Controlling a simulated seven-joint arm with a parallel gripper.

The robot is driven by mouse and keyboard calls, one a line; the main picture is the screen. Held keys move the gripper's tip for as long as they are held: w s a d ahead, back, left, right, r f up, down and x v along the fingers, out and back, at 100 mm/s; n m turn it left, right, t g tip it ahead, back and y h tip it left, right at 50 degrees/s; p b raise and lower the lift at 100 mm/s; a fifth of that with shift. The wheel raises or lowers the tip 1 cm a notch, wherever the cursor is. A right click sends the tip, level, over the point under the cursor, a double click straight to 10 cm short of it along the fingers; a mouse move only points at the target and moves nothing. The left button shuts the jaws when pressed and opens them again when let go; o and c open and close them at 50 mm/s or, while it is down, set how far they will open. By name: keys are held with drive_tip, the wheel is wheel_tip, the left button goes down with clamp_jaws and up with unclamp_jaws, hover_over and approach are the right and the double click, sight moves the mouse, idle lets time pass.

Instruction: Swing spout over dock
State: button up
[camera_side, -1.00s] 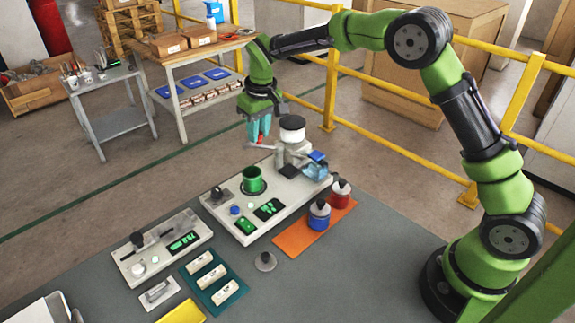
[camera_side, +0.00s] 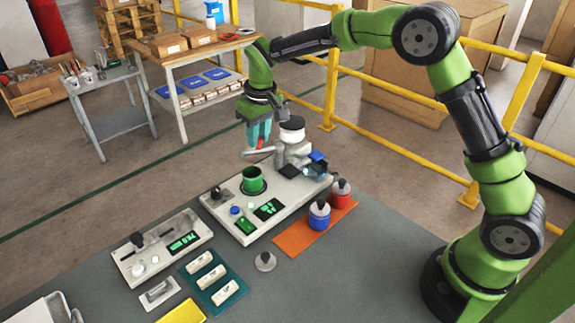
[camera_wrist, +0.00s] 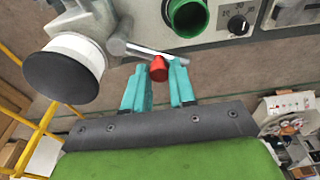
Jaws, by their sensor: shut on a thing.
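The grey spout (camera_side: 272,151) sticks out from the machine's white-and-black column, with a red knob on it. In the wrist view the spout (camera_wrist: 145,50) is a metal bar, with the red knob (camera_wrist: 159,69) between my teal fingertips. My gripper (camera_side: 258,138) is shut on that knob; it also shows in the wrist view (camera_wrist: 160,76). The green cup (camera_side: 253,181) stands upright in a round seat on the machine, presumably the dock, and also shows in the wrist view (camera_wrist: 187,16).
The column's dark cap (camera_wrist: 62,77) is close to the left of my fingers in the wrist view. Blue (camera_side: 319,215) and red (camera_side: 340,195) containers stand on an orange mat (camera_side: 295,242). Yellow rails (camera_side: 400,152) run behind the bench.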

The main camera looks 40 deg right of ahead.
drive_tip(key=shift+s+a, duration=0.35)
drive_tip(key=shift+s, duration=0.4)
drive_tip(key=shift+s+a, duration=0.15)
drive_tip(key=shift+s, duration=0.65)
drive_tip(key=o, duration=0.9)
drive_tip(key=shift+w+r, duration=0.1)
drive_tip(key=shift+r, duration=0.05)
drive_tip(key=shift+r, duration=2.9)
